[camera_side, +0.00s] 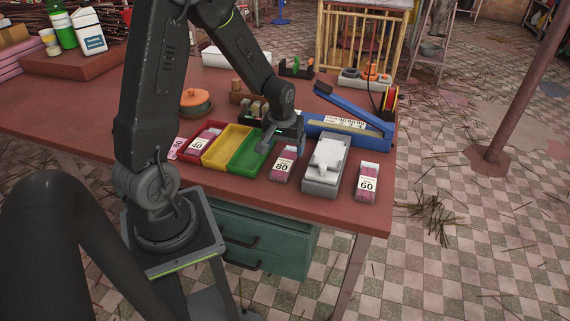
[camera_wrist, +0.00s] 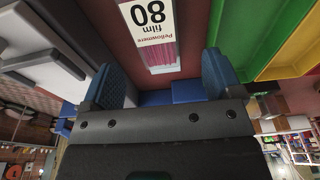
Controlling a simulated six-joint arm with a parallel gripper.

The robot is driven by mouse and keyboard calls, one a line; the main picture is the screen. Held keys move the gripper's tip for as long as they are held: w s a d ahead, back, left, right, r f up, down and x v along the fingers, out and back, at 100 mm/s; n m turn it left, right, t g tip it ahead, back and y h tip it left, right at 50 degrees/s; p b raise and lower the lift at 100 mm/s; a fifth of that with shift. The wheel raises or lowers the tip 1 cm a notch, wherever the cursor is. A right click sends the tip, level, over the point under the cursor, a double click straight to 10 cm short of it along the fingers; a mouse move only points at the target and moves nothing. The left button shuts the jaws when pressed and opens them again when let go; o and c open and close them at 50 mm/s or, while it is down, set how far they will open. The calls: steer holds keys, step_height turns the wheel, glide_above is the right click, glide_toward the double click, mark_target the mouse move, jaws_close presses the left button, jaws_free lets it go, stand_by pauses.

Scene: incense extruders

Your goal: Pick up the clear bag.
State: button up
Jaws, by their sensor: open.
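A clear bag of pink-red sticks with a white label marked 80 (camera_side: 279,168) lies on the table between the green tray and a grey scale. In the wrist view the same bag (camera_wrist: 165,55) appears upside down, its label reading "film 80", just ahead of my fingertips. My gripper (camera_side: 268,144) hangs over the table behind this bag, close to the green tray's edge. In the wrist view my gripper (camera_wrist: 162,82) has its two blue padded fingers spread apart with nothing held between them. Another similar bag marked 60 (camera_side: 367,183) lies right of the scale.
The grey scale (camera_side: 325,167) stands right of the 80 bag. A red tray holding a bag marked 40, a yellow tray (camera_side: 222,150) and a green tray (camera_side: 245,164) sit left. A blue sealer (camera_side: 347,125) stands behind. Bare table (camera_side: 235,185) runs along the front.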

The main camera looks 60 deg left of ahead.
mark_target(286, 158)
steer(key=shift+w+a+f, duration=0.1)
steer(key=shift+w+f, duration=0.1)
steer(key=shift+f, duration=0.95)
steer(key=shift+w+a+f, duration=0.1)
steer(key=shift+w+f, duration=0.1)
steer(key=shift+f, duration=0.95)
steer(key=shift+f, duration=0.15)
steer(key=c, duration=1)
